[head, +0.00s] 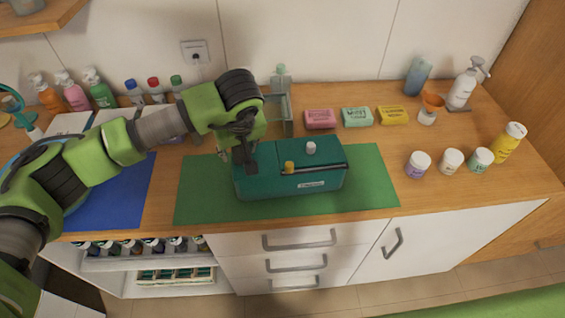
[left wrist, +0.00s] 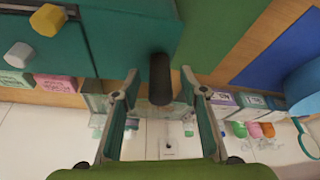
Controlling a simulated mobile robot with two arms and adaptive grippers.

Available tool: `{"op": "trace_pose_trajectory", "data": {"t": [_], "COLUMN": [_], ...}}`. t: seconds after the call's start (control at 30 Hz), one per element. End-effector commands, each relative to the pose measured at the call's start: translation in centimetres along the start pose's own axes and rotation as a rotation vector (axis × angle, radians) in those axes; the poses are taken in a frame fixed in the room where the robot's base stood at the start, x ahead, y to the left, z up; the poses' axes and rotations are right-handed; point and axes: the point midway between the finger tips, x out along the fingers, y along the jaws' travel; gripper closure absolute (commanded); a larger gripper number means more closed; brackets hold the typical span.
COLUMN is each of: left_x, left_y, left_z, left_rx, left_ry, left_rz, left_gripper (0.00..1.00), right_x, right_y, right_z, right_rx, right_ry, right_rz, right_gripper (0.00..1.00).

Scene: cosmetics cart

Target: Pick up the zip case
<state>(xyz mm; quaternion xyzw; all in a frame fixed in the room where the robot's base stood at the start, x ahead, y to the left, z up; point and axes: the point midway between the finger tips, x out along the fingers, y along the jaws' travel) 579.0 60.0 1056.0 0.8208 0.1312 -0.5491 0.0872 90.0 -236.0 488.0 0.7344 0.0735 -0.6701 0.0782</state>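The zip case (head: 290,185) is a dark teal box with a label on its front, lying on a green mat (head: 370,190). A yellow knob and a white knob show on its top. My left gripper (head: 238,160) is at the case's left end in the head view. In the left wrist view the case (left wrist: 125,30) fills the upper left. A dark rounded loop or tab (left wrist: 160,78) sticks out from it. My left gripper (left wrist: 160,85) is open, with its fingers apart on either side of this tab. Contact cannot be told. My right gripper is not in view.
Soap boxes (head: 320,119) and a clear dispenser (head: 281,105) stand behind the mat. Small white jars (head: 418,165) and a yellow bottle (head: 509,142) are at right. A blue mat (head: 120,195) lies at left. Bare wood shows right of the green mat.

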Motion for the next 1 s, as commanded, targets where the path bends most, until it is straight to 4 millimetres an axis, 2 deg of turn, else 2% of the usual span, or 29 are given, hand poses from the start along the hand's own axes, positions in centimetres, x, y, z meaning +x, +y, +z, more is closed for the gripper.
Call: {"op": "trace_pose_trajectory", "data": {"t": [0.27,0.3,0.43,0.47,0.83,1.0], "left_x": [0.58,0.57,0.55,0.55,0.4,-0.09], "left_y": [0.02,0.02,0.01,0.01,0.07,0.1], "left_z": [0.04,0.04,0.03,0.03,-0.09,-0.39], "left_rx": [0.001,0.001,0.001,0.001,-0.001,-0.002], "left_ry": [0.001,0.001,0.001,0.001,0.002,0.005], "left_rz": [0.001,0.001,0.001,0.001,0.003,0.004], "left_gripper": [0.6,0.63,0.97,1.0,1.0,1.0], "right_x": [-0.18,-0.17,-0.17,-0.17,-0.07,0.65], "right_y": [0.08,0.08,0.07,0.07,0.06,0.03], "right_z": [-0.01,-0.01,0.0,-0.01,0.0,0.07], "right_rx": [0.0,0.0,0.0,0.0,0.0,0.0], "right_ry": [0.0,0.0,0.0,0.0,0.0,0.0], "right_rz": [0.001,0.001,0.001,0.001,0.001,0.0], "right_gripper": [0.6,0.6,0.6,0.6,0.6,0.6]}}
